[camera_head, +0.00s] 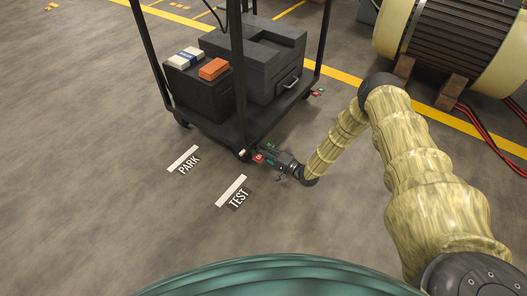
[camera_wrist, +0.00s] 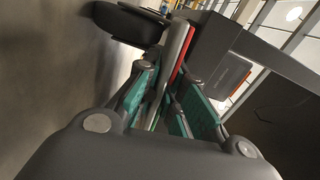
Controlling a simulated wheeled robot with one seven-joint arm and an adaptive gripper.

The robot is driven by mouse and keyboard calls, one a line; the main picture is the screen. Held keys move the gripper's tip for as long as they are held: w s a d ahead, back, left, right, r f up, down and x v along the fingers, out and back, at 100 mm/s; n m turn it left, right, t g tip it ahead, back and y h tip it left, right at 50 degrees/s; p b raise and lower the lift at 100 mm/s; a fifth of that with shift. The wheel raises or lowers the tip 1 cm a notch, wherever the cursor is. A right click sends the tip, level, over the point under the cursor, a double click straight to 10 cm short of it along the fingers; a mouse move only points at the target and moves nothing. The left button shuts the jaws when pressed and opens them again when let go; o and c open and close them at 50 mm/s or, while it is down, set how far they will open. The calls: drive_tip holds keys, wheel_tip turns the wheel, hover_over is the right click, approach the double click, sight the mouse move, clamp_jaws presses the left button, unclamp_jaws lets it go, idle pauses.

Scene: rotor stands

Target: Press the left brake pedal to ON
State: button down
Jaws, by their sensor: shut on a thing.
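The brake pedal (camera_head: 258,157) with a red marking is at the cart's near lower corner in the head view. Whether the pedal is up or down cannot be told. A second red and green pedal (camera_head: 318,92) is at the cart's right corner.
The black cart (camera_head: 205,126) carries dark boxes (camera_head: 255,65), an orange block (camera_head: 213,69) and a white-and-blue block (camera_head: 185,58). A caster wheel (camera_wrist: 125,22) is close to the pedal. PARK (camera_head: 189,164) and TEST (camera_head: 238,198) are marked on open floor. A large rotor (camera_head: 455,40) stands at right.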

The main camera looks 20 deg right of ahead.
drive_tip(key=shift+s+n, duration=0.1)
drive_tip(key=shift+n, duration=1)
drive_tip(key=c, duration=1.5)
unclamp_jaws()
drive_tip(key=v, duration=1.2)
drive_tip(key=shift+p, duration=0.3)
